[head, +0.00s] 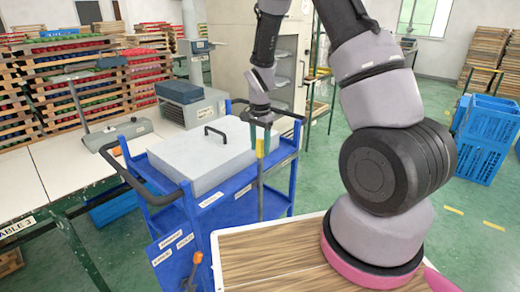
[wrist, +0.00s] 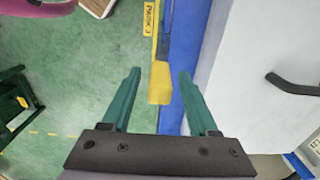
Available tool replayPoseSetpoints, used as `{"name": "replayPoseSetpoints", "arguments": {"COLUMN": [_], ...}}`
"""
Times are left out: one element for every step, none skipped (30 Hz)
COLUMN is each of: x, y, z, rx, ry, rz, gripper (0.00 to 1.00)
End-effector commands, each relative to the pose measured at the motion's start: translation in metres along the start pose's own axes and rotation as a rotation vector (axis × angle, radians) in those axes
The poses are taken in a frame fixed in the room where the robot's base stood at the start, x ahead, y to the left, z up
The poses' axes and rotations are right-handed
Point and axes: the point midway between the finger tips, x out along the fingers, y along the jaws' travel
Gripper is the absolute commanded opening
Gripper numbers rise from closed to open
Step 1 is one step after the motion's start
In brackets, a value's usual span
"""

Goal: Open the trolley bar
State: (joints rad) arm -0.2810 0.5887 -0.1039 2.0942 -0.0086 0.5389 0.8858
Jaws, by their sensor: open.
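The blue trolley (head: 240,207) stands in the middle of the head view. A grey bar with a yellow end (head: 260,148) stands upright at its near right side; I take this to be the trolley bar. My gripper (head: 260,133) points down right over the yellow end. In the wrist view my gripper (wrist: 159,75) is open, with a green finger on each side of the yellow end (wrist: 160,86). Gaps show between the yellow end and both fingers. I cannot tell whether the fingertips reach below its top.
A grey box lid with a black handle (head: 205,155) lies on the trolley, left of my gripper. Another bar with an orange handle (head: 192,268) is at the trolley's front. A grey machine (head: 190,105) stands behind. Green floor (head: 455,215) is open at right.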

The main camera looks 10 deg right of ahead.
Motion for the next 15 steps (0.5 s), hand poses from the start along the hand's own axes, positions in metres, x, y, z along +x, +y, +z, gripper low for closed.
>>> {"name": "replayPoseSetpoints", "arguments": {"x": [0.0055,0.0075,0.0095,0.0106,0.0115,0.0122,0.0125,0.0126,0.0126,0.0125,0.0124,0.0124,0.0124,0.0123,0.0123], "y": [0.0004,0.0004,0.0003,0.0002,0.0002,0.0001,0.0,0.0,0.0,-0.0001,-0.0001,-0.0001,-0.0001,-0.0001,-0.0001], "z": [0.0,0.0,0.0001,0.0001,0.0001,0.0,0.0,0.0,0.0,0.0,0.0,0.0,0.0,0.0001,0.0], "rx": [-0.001,-0.001,-0.001,-0.001,-0.001,-0.001,-0.001,-0.001,-0.001,-0.001,-0.001,-0.001,-0.001,-0.001,-0.001], "ry": [-0.001,0.0,0.0,0.0,0.0,0.0,0.0,0.0,0.0,0.0,0.0,0.0,0.0,0.0,0.0], "rz": [0.002,0.001,0.001,0.0,0.0,0.0,-0.001,-0.001,-0.001,-0.001,-0.001,-0.001,-0.001,-0.001,-0.001], "gripper": [0.6,0.6,0.6,0.6,0.6,0.6,0.6,0.6,0.6,0.6,0.6,0.6,0.6,0.48,0.33]}}
